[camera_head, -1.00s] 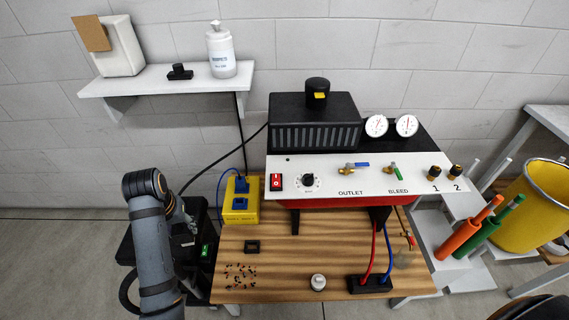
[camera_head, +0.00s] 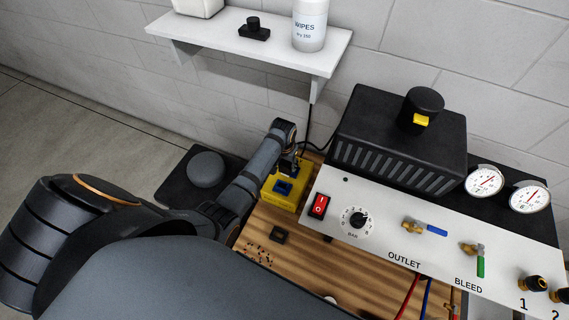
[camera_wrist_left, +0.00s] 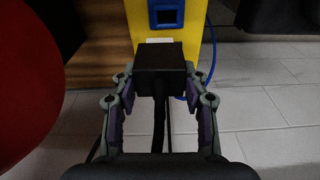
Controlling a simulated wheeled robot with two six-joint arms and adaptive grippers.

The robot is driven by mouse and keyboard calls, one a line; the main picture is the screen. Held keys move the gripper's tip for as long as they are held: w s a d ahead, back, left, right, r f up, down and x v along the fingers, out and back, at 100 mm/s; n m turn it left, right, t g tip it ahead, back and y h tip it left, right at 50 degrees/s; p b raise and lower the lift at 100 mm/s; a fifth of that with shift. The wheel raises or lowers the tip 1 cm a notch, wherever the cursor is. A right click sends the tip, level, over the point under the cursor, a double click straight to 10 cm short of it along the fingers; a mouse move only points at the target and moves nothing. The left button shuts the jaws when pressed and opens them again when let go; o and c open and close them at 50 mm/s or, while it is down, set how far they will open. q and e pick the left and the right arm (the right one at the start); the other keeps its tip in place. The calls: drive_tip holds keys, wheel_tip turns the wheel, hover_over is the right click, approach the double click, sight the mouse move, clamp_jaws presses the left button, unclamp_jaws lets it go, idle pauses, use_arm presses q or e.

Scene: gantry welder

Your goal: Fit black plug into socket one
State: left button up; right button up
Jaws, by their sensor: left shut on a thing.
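My left gripper (camera_head: 288,164) is at the far end of the yellow socket box (camera_head: 273,201) on the left of the wooden bench. In the left wrist view the gripper (camera_wrist_left: 160,78) is shut on the black plug (camera_wrist_left: 160,62), with its cable running back between the fingers. The plug covers part of the yellow box, and I cannot tell whether it is seated in a socket. One blue socket (camera_head: 284,187) shows empty on the near part of the box. A blue socket (camera_wrist_left: 166,12) also shows beyond the plug in the left wrist view. My right gripper is out of view.
The white panel (camera_head: 385,238) with switch, dial and valves is right of the box, below a black vented unit (camera_head: 400,140). A small black part (camera_head: 279,235) lies on the bench (camera_head: 300,265). A shelf (camera_head: 270,45) hangs above. A red rounded shape (camera_wrist_left: 25,85) is left in the wrist view.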

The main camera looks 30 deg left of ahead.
use_arm(q)
drive_tip(key=f, duration=0.1)
drive_tip(key=a+f, duration=0.1)
drive_tip(key=shift+s+a+f, duration=0.1)
drive_tip(key=shift+a+f, duration=0.2)
drive_tip(key=shift+f, duration=0.1)
drive_tip(key=shift+d, duration=0.1)
drive_tip(key=shift+f+b, duration=0.45)
drive_tip(key=shift+b, duration=0.1)
wheel_tip(320, 180, down, 4)
drive_tip(key=b, duration=0.4)
drive_tip(key=shift+f+b, duration=0.4)
drive_tip(key=shift+b, duration=0.3)
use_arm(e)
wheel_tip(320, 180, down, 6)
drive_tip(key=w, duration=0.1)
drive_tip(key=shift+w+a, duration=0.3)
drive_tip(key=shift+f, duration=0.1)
use_arm(q)
drive_tip(key=shift+f+b, duration=0.6)
drive_tip(key=shift+f, duration=0.5)
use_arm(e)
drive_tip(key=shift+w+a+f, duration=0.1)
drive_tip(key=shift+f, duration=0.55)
use_arm(q)
drive_tip(key=shift+f+b, duration=0.55)
drive_tip(key=shift+f, duration=0.35)
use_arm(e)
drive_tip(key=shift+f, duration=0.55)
